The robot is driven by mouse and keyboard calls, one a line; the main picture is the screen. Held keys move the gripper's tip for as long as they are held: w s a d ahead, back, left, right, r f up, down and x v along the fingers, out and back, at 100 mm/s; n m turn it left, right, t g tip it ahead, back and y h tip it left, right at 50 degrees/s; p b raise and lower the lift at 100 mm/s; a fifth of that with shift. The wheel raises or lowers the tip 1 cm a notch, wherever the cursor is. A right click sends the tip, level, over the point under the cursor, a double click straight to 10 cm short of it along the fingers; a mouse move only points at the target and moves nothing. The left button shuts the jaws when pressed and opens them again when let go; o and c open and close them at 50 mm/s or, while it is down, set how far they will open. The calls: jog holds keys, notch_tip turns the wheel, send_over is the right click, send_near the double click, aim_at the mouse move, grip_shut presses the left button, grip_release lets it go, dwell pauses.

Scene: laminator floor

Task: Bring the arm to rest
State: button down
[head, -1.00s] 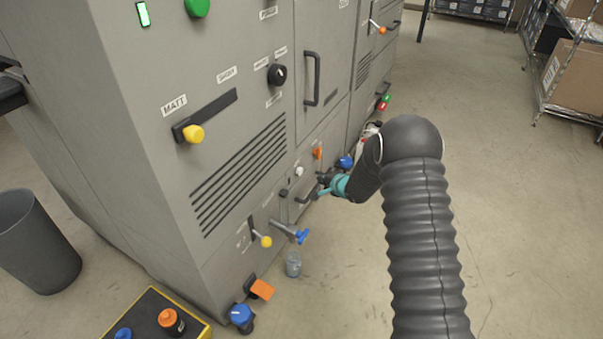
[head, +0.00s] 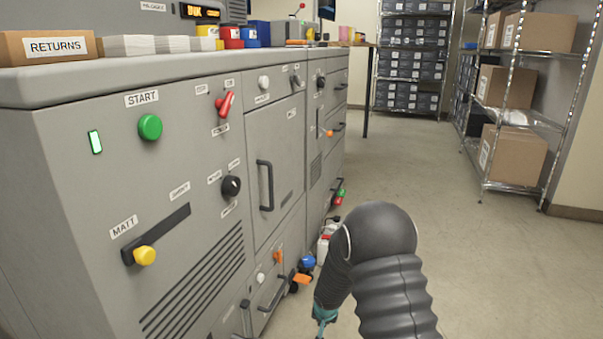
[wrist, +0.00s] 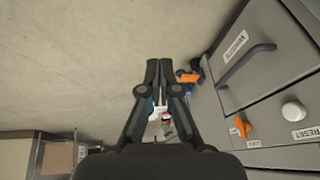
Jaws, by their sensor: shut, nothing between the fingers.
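My arm, in a dark ribbed sleeve, shows at the lower middle of the head view. Only a teal part near its end shows at the bottom edge there, and the fingertips are out of that picture. In the wrist view my gripper (wrist: 158,66) has its two dark fingers together, with nothing held. It hangs over bare floor beside the grey laminator (head: 80,230), apart from the drawer fronts at the right of the wrist view.
The laminator front carries a green START button (head: 150,127), a yellow-knobbed MATT slider (head: 145,256) and a black knob (head: 231,186). An orange handle (wrist: 188,77) projects near my fingers. Shelves with boxes (head: 512,157) stand at the back right. Floor to the right is clear.

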jog(key=s+d+r, duration=0.3)
jog(key=s+r, duration=0.9)
jog(key=s+d+r+n, duration=0.1)
jog(key=s+d+r, duration=0.2)
jog(key=s+r, duration=0.9)
jog(key=s+d+r+n+t, duration=0.1)
jog(key=s+d+r, duration=0.2)
jog(key=s+r, duration=0.9)
jog(key=shift+s+d, duration=0.15)
jog(key=shift+s, duration=0.35)
jog(key=shift+r, duration=0.1)
